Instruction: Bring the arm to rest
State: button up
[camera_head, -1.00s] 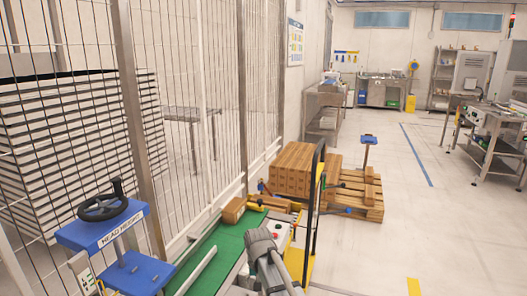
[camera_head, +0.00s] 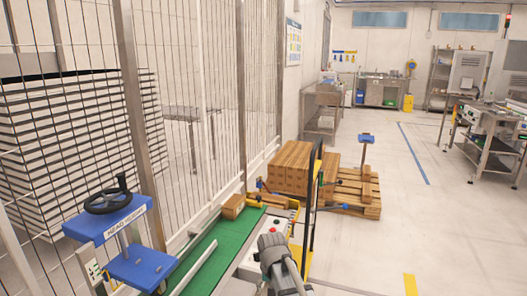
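A grey jointed part of my arm rises from the bottom edge, right of the green conveyor belt (camera_head: 213,250). My gripper cannot be made out in the picture, so its state does not show. Nothing can be seen held by the arm. The arm part stands in front of a control panel (camera_head: 274,230) with a red button and a dark upright frame with yellow parts.
A brown box (camera_head: 233,206) sits at the belt's far end. Stacked cartons (camera_head: 291,168) stand by a wooden pallet (camera_head: 351,206). A blue stand with a black handwheel (camera_head: 108,196) and a wire fence are at left. Open floor (camera_head: 400,235) lies right.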

jog(key=s+d, duration=1.2)
jog(key=d, duration=0.3)
notch_tip(320, 180, up, 18)
jog(key=p, duration=1.8)
jog(key=shift+w+r+m, duration=0.2)
jog(key=shift+w+m, duration=0.05)
jog(key=shift+m, duration=0.05)
jog(key=shift+a, duration=0.1)
